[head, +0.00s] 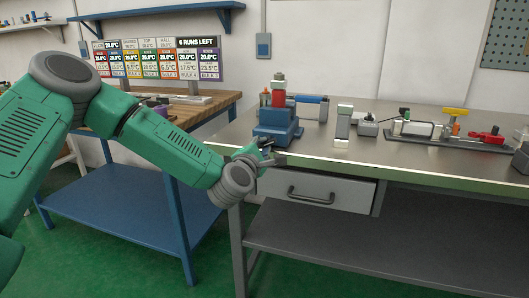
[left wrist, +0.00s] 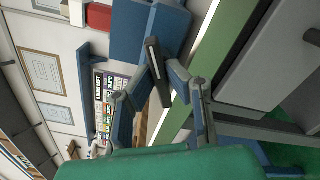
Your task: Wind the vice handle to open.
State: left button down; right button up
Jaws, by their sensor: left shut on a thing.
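The blue vice (head: 277,130) stands at the near left corner of the grey bench, with a red and pale piece (head: 279,92) upright at its top. My left gripper (head: 268,157) is at the front of the vice, just above the bench's front edge. In the left wrist view the blue vice body (left wrist: 147,28) fills the top, and a short grey bar, the vice handle (left wrist: 155,62), stands out from it. The fingers of my left gripper (left wrist: 161,78) are shut on this handle. In the head view the gripper largely hides the handle. My right gripper is not in view.
A closed drawer (head: 315,192) hangs under the bench top (head: 370,160), just below my left gripper. A blue-legged wooden table (head: 215,108) with a display board (head: 160,59) is behind my left arm.

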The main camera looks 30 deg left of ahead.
pick_arm(q)
jog(key=shift+a+f+n+b, duration=0.15)
jog(key=shift+a+n+b, duration=0.05)
jog(key=shift+n+b, duration=0.85)
jog(key=shift+n, duration=0.35)
jog(key=n+b, duration=0.3)
jog(key=shift+b, duration=0.35)
jog(key=shift+n+b, duration=0.8)
jog(key=shift+b, duration=0.1)
